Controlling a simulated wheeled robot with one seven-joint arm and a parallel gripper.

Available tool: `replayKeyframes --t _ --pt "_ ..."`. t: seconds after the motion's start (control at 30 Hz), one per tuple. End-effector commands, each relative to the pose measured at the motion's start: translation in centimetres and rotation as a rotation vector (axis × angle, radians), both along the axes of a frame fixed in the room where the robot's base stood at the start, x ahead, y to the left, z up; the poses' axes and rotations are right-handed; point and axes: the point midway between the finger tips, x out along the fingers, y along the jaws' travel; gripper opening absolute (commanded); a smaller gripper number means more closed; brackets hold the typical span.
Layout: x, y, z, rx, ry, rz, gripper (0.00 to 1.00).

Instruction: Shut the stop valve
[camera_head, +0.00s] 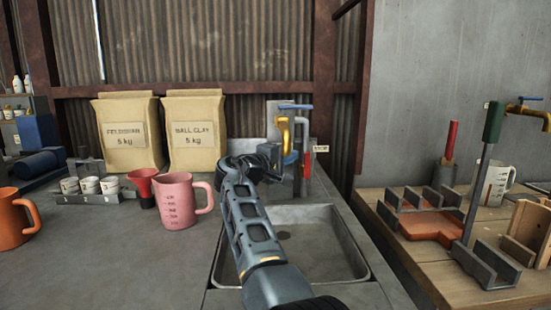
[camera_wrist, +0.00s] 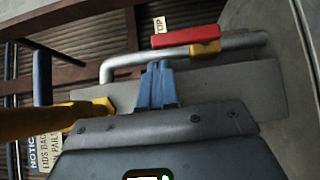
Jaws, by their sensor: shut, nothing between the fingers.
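The stop valve has a red lever (camera_head: 307,166), seen at the back of the sink. In the wrist view the red lever (camera_wrist: 185,37) lies along a grey pipe (camera_wrist: 235,43), with a yellow valve body (camera_wrist: 205,48) under it. A label ending in "TOP" (camera_wrist: 160,23) is beside the lever. My gripper (camera_head: 290,158) is just left of the lever in the head view. In the wrist view its blue fingers (camera_wrist: 158,84) are together and empty, close to the pipe and apart from the lever. Part of the pipe is hidden behind my gripper in the head view.
A brass tap (camera_head: 284,130) with a blue handle (camera_head: 296,106) stands close to my gripper on the left. The sink (camera_head: 345,225) lies below my arm. A pink jug (camera_head: 178,205) and red funnel (camera_head: 143,185) stand left. A wooden bench (camera_head: 420,265) with tools is right.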

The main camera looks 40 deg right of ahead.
Motion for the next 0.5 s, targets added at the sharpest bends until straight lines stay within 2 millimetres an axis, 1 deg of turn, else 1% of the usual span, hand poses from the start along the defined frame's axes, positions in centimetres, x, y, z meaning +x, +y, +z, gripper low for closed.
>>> replayKeyframes --t 0.1,0.2,0.5 --pt "-0.59 -0.82 0.03 0.0 -0.001 0.0 0.0" --pt "-0.81 -1.13 0.02 0.0 -0.001 0.0 0.0" --pt "-0.86 -1.19 0.01 0.0 0.0 0.0 0.0"
